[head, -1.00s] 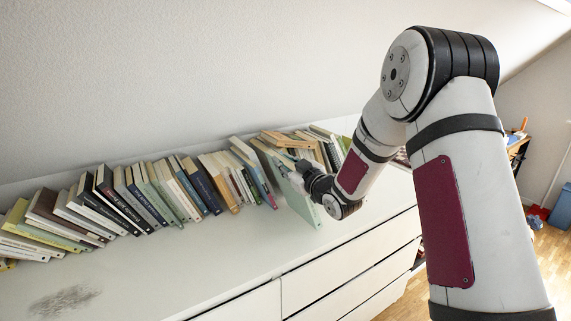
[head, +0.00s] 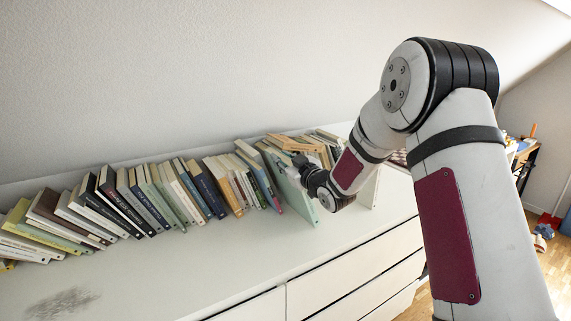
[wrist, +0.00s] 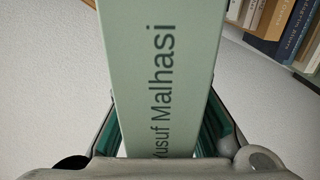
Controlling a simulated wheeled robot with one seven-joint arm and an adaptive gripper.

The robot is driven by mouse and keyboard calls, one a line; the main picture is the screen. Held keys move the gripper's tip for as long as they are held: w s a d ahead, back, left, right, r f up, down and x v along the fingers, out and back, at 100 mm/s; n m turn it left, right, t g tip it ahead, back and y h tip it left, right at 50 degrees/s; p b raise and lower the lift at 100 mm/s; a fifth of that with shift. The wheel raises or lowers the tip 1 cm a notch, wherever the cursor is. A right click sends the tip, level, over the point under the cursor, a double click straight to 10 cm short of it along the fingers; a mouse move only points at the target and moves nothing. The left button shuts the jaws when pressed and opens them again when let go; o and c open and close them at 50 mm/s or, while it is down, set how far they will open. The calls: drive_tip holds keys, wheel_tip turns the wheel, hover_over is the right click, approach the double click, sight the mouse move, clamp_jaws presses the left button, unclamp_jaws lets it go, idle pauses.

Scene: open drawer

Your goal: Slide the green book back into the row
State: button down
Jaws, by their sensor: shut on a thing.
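The green book (head: 288,192) is pale green and stands upright, slightly tilted, on the white dresser top. It sticks out in front of the row of books (head: 150,195), near the row's right part. My gripper (head: 304,167) is shut on it at the spine side. In the wrist view the book's spine (wrist: 165,45) fills the middle, lettered "Yusuf Malhasi", with a finger of my gripper (wrist: 162,125) on each side. The book's inner end and the slot behind it are hidden in both views.
Books lean on both sides of the green book. A tan book (head: 290,143) lies across the tops behind it. The wall (head: 200,70) is close behind the row. The dresser top (head: 190,265) is clear in front, apart from a grey smudge at the left.

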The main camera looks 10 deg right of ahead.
sight(272, 150)
drive_tip(key=shift+w+a+r, duration=0.15)
drive_tip(key=shift+w+a, duration=0.05)
drive_tip(key=shift+w, duration=0.35)
drive_tip(key=shift+b, duration=0.3)
drive_tip(key=shift+b+x, duration=1.5)
drive_tip(key=shift+x, duration=1.15)
drive_tip(key=shift+w, duration=0.1)
drive_tip(key=shift+b+x, duration=1.1)
drive_tip(key=shift+x, duration=0.7)
